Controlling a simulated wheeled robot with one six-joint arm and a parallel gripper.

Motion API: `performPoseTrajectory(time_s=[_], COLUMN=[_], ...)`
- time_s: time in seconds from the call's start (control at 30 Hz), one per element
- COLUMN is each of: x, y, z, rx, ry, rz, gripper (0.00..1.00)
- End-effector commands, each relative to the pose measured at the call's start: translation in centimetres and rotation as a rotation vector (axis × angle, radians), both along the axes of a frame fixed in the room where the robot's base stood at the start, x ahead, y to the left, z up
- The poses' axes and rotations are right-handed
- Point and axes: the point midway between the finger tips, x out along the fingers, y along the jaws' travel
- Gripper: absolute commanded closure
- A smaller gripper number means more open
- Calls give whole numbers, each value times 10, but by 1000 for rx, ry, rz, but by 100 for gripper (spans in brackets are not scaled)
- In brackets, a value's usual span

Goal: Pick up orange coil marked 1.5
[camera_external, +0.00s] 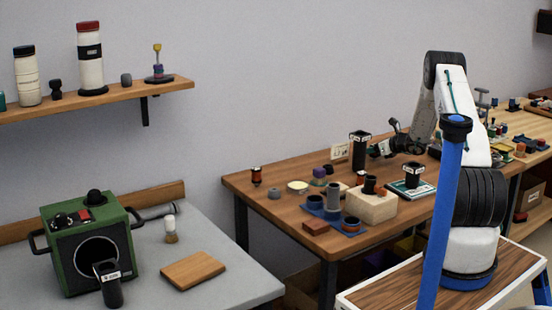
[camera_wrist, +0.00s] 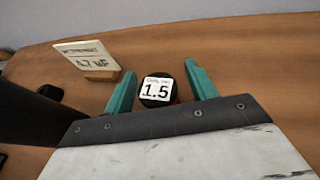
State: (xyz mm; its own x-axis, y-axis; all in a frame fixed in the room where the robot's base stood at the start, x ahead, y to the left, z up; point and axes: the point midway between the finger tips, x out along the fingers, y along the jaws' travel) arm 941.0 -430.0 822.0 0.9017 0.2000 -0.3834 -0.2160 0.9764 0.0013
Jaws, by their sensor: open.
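In the wrist view, a small round part with a white top label reading 1.5 (camera_wrist: 157,91) stands on the wooden table between the two teal fingers of my gripper (camera_wrist: 160,70). The fingers are apart, with a gap on each side of the part. Its side looks dark from above, and I cannot make out its orange winding. In the external view my gripper (camera_external: 379,149) is low over the back of the middle table, and I cannot pick out the 1.5 part there.
A tall black cylinder (camera_external: 360,151) stands left of my gripper; a dark cylinder also fills the wrist view's left side (camera_wrist: 35,118). A card reading 4.7 uF (camera_wrist: 88,57) stands behind left. A wooden block (camera_external: 371,207) and a labelled black spool (camera_external: 412,175) are in front.

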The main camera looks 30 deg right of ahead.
Motion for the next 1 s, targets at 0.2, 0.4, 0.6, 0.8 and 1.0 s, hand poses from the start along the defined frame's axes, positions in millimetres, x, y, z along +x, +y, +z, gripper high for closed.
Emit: performPoseTrajectory(time_s=[0.2,0.4,0.6,0.8,1.0], x=[0,0,0,0,0], y=[0,0,0,0,0], z=[0,1,2,29,70], rx=[0,-1,-1,-3,-3], ry=[0,0,-1,-4,-4], rz=[0,0,0,1,1], gripper=[63,92,92,92,92])
